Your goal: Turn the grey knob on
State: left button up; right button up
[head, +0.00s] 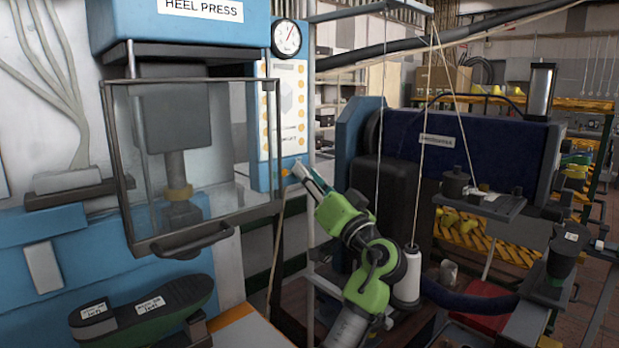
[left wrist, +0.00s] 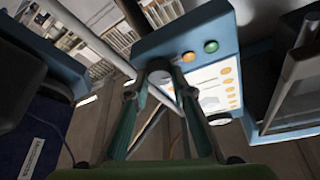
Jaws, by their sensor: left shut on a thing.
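The heel press (head: 200,35) stands at the left with a blue control panel (head: 262,172) on its right side. In the left wrist view the blue panel (left wrist: 222,25) carries an orange button, a green button and a grey knob (left wrist: 160,76). My left gripper (head: 296,170) reaches up to the lower part of the panel. In the left wrist view its fingertips (left wrist: 153,72) are closed around the grey knob, touching it from both sides. The fingers partly hide the knob, so its turned position cannot be told. My right gripper is not in view.
A clear guard door (head: 205,125) with a dark handle covers the press opening, left of the panel. A gauge (head: 286,38) sits above the panel. A white thread spool (head: 406,275) and a dark blue machine (head: 480,140) stand to the right.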

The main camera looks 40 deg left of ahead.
pick_arm(q)
jog(key=shift+s+r+m+t+h+p, duration=0.1)
jog(key=shift+m+t+h+p, duration=0.5)
jog(key=shift+m+p, duration=2.15)
jog(key=shift+s+r+m+t+h+p, duration=0.15)
jog(key=shift+m+h+p, duration=1)
jog(key=shift+m+p, duration=1.6)
jog(key=shift+w+r+m+t+h+p, duration=0.1)
jog(key=shift+m+t+h+p, duration=0.5)
jog(key=shift+m+p, duration=2.15)
jog(key=shift+n+g+h+p, duration=0.25)
jog(key=shift+n+p, duration=0.65)
jog(key=shift+n, duration=0.05)
jog(key=o, duration=1.1)
